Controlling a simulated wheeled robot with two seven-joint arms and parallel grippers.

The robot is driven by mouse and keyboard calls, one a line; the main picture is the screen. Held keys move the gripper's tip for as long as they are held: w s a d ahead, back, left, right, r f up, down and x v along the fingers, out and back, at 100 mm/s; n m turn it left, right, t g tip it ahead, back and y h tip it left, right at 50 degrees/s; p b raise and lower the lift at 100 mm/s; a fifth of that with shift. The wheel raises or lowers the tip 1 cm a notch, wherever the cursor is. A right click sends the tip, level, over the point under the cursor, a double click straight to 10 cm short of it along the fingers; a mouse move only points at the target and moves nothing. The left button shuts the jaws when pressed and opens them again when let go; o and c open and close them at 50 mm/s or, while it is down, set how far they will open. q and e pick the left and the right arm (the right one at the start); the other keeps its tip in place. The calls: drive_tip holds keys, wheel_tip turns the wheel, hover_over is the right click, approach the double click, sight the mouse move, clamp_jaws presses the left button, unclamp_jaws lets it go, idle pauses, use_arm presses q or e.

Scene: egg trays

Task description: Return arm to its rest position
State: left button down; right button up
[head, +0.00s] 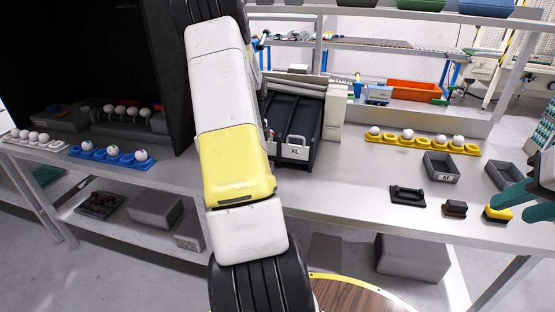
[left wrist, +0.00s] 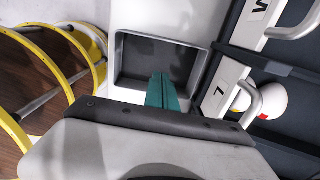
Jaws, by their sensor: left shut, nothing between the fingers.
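My left arm (head: 238,150) rises through the middle of the head view; its gripper is out of that view. In the left wrist view my left gripper (left wrist: 163,92) has its teal fingers shut together, empty, in front of a grey tray (left wrist: 123,62). I cannot tell whether they touch it. My right gripper (head: 512,205) is at the right edge of the head view, its teal fingers apart, close to a small yellow-and-black block (head: 497,213). I see nothing held in it.
The grey table (head: 350,190) holds a black bin marked XL (head: 295,152), a yellow egg holder (head: 421,143) with several eggs, and a grey tray marked M (head: 441,168). A blue egg holder (head: 110,155) stands left. In the wrist view, a white egg (left wrist: 272,100) lies in a dark bin.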

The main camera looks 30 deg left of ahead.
use_arm(q)
drive_tip(key=s+d+r+n+t, duration=0.15)
drive_tip(key=d+r+n, duration=0.25)
drive_tip(key=d+r, duration=1)
drive_tip(key=s+d+r+n+t, duration=0.1)
drive_tip(key=s+d+r+n, duration=0.2)
drive_tip(key=s+d, duration=0.2)
drive_tip(key=s+d+r+n+t+h, duration=0.1)
drive_tip(key=s+d+r+n+t, duration=0.1)
drive_tip(key=s+d, duration=0.4)
drive_tip(key=s+d+r+n+t+h, duration=0.1)
drive_tip(key=s+d+r+n, duration=0.3)
drive_tip(key=d, duration=0.3)
drive_tip(key=shift+s+d+n+t, duration=0.3)
drive_tip(key=shift+s+n+t, duration=0.05)
drive_tip(key=shift+s+n, duration=0.35)
